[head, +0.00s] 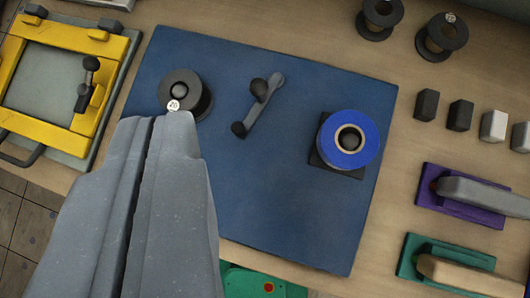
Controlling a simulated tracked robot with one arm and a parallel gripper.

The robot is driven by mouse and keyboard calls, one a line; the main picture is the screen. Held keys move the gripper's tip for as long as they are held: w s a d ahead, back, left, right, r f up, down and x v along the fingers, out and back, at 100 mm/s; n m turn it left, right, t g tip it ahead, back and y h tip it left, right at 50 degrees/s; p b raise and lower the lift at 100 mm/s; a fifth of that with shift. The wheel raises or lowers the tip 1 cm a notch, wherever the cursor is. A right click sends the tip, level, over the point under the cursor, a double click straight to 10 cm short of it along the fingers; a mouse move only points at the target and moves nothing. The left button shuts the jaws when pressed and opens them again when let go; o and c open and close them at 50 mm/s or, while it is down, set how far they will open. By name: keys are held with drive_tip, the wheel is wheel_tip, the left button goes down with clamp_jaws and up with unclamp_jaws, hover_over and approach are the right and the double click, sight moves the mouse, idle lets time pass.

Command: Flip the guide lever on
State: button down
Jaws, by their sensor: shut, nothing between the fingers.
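A blue roll (333,133) sits on a black base at the board's right. A yellow frame (118,60) with a black-knobbed clamp is at upper left. Black spools (440,36), small blocks (460,115), and purple (460,207) and green (440,258) holders line the right. The board's lower middle is clear.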

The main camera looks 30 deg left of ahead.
drive_tip(key=w+d+f+g+y, duration=0.1)
drive_tip(key=d+f, duration=0.3)
drive_tip(key=f, duration=0.6)
drive_tip(key=w+d+f+g, duration=0.1)
drive_tip(key=d+f+g, duration=0.2)
drive_tip(key=f, duration=0.7)
drive_tip(key=shift+w+d+y+p, duration=0.35)
drive_tip(key=shift+d+y+p, duration=0.1)
drive_tip(key=shift+d, duration=0.4)
drive_tip(key=shift+f, duration=0.1)
drive_tip(key=x, duration=0.9)
drive_tip(key=shift+a+b, duration=0.1)
drive_tip(key=shift+b, duration=0.25)
drive_tip(key=a, duration=0.3)
drive_tip(key=shift+w+f, duration=0.2)
drive_tip(key=shift+f, duration=0.1)
drive_tip(key=shift+w+a, duration=0.1)
drive_tip(key=shift+a, duration=0.55)
